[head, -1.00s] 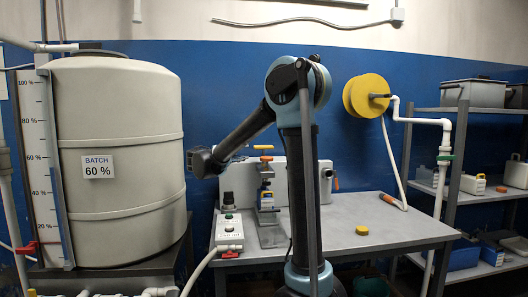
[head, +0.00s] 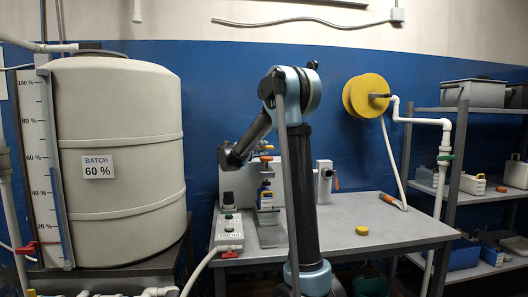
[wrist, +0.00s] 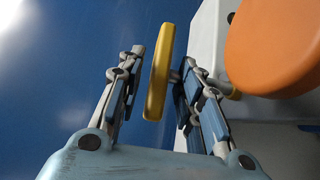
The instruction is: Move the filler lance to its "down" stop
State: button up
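The filler stand (head: 267,222) is on the left part of the bench, with an orange knob (head: 266,147) on top and a small blue and yellow container in its lower part. I cannot clearly pick out the lance itself in the head view. My gripper is largely hidden behind my arm's end, just left of the stand. In the wrist view my gripper (wrist: 162,62) is open. A yellow disc-like part (wrist: 158,72), seen edge-on, lies between the fingers, on a short stem toward a pale body at right. A large orange rounded part (wrist: 275,45) is close beside the right finger.
A control box (head: 229,229) with buttons stands left of the stand. A pale upright with a clamp (head: 325,176) stands to its right. A yellow puck (head: 362,230) lies on the bench (head: 395,235), whose right part is mostly clear. A large tank (head: 120,205) marked 60 % is at left.

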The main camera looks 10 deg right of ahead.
jog(key=shift+x, duration=1.05)
grip_shut()
jog(key=shift+f, duration=2.1)
jog(key=shift+s+f, duration=0.1)
jog(key=shift+f, duration=0.15)
grip_release()
jog(key=shift+f, duration=0.15)
